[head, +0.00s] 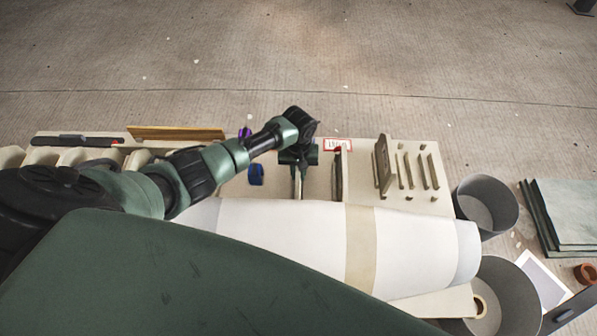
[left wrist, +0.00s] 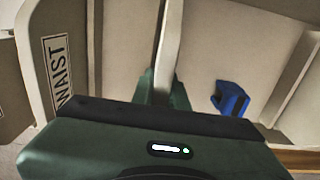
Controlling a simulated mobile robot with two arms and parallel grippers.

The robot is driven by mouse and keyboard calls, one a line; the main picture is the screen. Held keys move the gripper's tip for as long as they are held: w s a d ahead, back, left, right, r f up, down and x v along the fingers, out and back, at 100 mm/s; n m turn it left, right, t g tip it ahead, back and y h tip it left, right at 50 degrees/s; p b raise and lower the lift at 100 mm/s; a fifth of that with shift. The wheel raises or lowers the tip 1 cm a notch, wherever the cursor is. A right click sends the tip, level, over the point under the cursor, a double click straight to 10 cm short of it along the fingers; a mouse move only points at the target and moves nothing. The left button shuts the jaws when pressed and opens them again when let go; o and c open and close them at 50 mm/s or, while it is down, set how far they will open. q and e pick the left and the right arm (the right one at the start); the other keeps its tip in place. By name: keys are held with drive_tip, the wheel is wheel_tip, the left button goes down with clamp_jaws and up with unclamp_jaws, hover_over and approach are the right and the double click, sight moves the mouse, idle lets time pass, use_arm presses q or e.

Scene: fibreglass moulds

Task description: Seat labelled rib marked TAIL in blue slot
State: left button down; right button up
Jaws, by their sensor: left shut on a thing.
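My left gripper (head: 298,158) is shut on a thin pale rib (head: 298,184), seen nearly edge-on between the fingers. The same rib (left wrist: 169,40) rises from the green fingers in the left wrist view. Its label is not visible, so I cannot read TAIL on it. The blue slot piece (head: 256,174) is on the board just left of the held rib; it shows right of the rib in the wrist view (left wrist: 231,98). The rib is apart from the blue piece. I cannot tell whether it touches the board. My right gripper is not in view.
A rib marked WAIST (left wrist: 56,62) stands on the other side. A dark upright rib with a red top (head: 338,175) is right of my gripper. A slotted rack (head: 414,185) is further right. A white mould (head: 290,235) lies in front. Grey bins (head: 486,203) stand right.

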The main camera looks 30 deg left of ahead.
use_arm(q)
drive_tip(key=shift+f+b, duration=0.45)
drive_tip(key=shift+f, duration=0.2)
drive_tip(key=c, duration=1.3)
unclamp_jaws()
wheel_tip(320, 180, up, 8)
drive_tip(key=shift+f+p, duration=0.1)
drive_tip(key=shift+p, duration=0.5)
